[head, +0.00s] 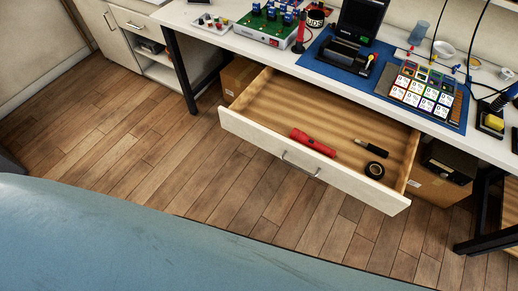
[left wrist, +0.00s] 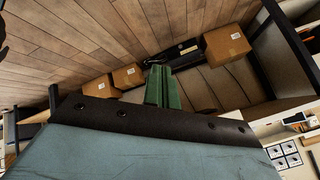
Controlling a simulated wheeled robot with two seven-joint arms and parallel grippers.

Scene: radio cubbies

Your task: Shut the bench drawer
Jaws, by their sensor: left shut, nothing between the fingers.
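The bench drawer (head: 240,128) is pulled well out from under the bench, its white front standing off the bench edge. Its bar handle (head: 300,164) is on the front face. Inside lie a red flashlight (head: 313,143), a black-handled tool (head: 371,146) and a roll of black tape (head: 375,170). My left gripper shows only in the left wrist view (left wrist: 163,88), as green fingers shut together and empty. Cardboard boxes on the floor lie beyond it there. I cannot make out the drawer in that view. My right gripper is in neither view.
The bench top (head: 270,56) carries a red-lit kit, a blue mat (head: 330,70) with a black device, and a card grid. Cardboard boxes (head: 440,186) sit under the bench. A white cabinet (head: 120,35) stands at left. The wooden floor before the drawer is clear.

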